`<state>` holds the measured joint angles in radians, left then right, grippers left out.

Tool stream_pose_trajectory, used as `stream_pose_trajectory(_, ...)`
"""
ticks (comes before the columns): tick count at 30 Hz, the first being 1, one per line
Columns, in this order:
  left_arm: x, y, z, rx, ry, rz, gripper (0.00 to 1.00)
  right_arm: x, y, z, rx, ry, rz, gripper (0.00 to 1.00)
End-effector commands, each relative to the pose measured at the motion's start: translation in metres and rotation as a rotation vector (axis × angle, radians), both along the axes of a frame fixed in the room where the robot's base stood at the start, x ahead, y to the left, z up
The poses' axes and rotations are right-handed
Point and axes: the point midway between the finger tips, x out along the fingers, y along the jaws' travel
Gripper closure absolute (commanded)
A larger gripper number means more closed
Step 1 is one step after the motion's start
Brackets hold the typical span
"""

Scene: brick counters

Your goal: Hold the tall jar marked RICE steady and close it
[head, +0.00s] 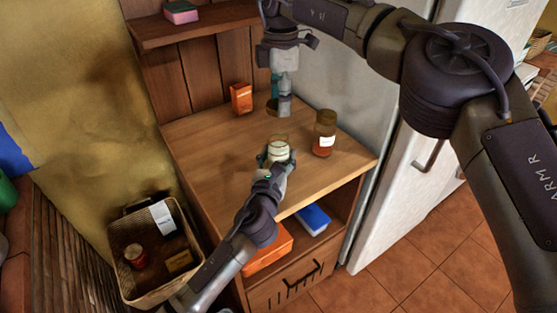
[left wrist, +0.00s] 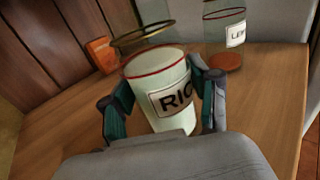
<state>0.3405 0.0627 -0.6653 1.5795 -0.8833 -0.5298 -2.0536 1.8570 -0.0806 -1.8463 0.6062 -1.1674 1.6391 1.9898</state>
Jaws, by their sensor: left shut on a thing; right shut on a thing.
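The RICE jar (left wrist: 160,95) is pale, with a red rim and a label partly covered by a finger. It stands on the wooden counter and also shows in the head view (head: 278,153). My left gripper (head: 275,160) is shut around its sides, with a finger on each side in the left wrist view (left wrist: 164,112). A round, see-through lid with a brassy rim (left wrist: 141,42) hangs just above and behind the jar's mouth, apart from it. My right gripper (head: 284,108) points down above the jar, shut on the lid; the exact contact is unclear.
A second jar with a partly readable label (head: 325,134) stands close at the right. An orange box (head: 241,97) is at the back left. The fridge (head: 392,200) borders the counter on the right. A basket (head: 125,232) is below left.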

Motion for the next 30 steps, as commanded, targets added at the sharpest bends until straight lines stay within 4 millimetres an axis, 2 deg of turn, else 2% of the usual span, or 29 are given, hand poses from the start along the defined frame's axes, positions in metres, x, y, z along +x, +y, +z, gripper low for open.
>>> stream_pose_trajectory(1,0.0,0.0,0.0,0.0,0.0,0.0,0.81,0.0,0.0,0.0,0.0,0.0,0.0,0.65)
stream_pose_trajectory(4,0.0,0.0,0.0,0.0,0.0,0.0,0.98,0.0,0.0,0.0,0.0,0.0,0.0,0.65)
stream_pose_trajectory(5,0.0,0.0,0.0,0.0,0.0,0.0,1.0,0.0,0.0,0.0,0.0,0.0,0.0,0.65)
stream_pose_trajectory(10,0.0,0.0,0.0,0.0,0.0,0.0,1.0,0.0,0.0,-0.008,0.0,0.002,0.001,0.65)
stream_pose_trajectory(19,0.0,0.0,0.0,0.0,0.0,0.0,1.0,0.0,-0.001,-0.048,0.0,0.002,0.001,0.65)
stream_pose_trajectory(30,0.0,0.0,0.0,0.001,0.0,0.0,1.0,0.0,-0.001,-0.049,0.0,0.001,0.0,0.65)
